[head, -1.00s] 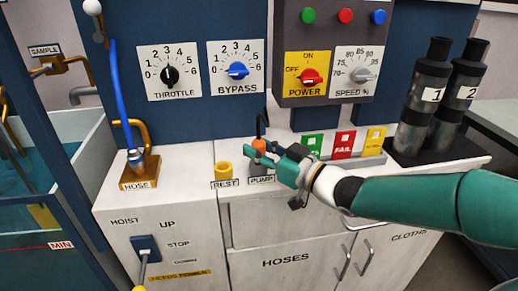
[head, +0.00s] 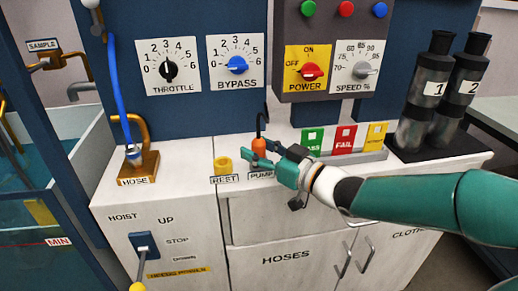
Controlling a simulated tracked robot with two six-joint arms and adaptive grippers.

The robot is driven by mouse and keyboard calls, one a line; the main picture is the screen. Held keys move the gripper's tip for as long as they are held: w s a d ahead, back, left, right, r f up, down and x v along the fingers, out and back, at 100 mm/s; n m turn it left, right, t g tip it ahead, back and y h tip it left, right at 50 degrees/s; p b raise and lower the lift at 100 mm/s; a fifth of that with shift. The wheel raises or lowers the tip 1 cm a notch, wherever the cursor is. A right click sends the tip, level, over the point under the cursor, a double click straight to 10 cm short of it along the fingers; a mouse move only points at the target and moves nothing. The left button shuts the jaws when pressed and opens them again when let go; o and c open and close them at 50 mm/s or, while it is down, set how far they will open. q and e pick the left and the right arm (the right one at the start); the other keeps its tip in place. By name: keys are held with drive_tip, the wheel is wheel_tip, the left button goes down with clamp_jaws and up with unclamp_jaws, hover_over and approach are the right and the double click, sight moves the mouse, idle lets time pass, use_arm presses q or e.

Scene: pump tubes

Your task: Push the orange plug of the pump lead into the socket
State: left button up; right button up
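The orange plug (head: 259,147) stands upright above the PUMP label (head: 261,176), with its black lead (head: 262,122) rising from its top. My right gripper (head: 257,159) reaches in from the right and is closed around the lower part of the plug. Its teal finger passes in front and hides the plug's lower end and most of the socket, so I cannot tell how deep the plug sits. The yellow REST holder (head: 223,165) stands just left of it, empty. My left gripper is not in view.
A blue hose (head: 122,95) stands in the HOSE fitting at the left. PASS, FAIL and a yellow card (head: 375,135) stand in a rack behind my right arm. Two dark cylinders (head: 425,90) stand at the right. The cabinet top between HOSE and REST is clear.

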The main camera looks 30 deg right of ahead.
drive_tip(key=shift+o, duration=0.3)
drive_tip(key=shift+r, duration=0.1)
drive_tip(key=shift+s+d, duration=0.1)
drive_tip(key=shift+s, duration=0.1)
drive_tip(key=v, duration=1.1)
drive_tip(key=shift+s, duration=0.25)
drive_tip(key=shift+d, duration=0.1)
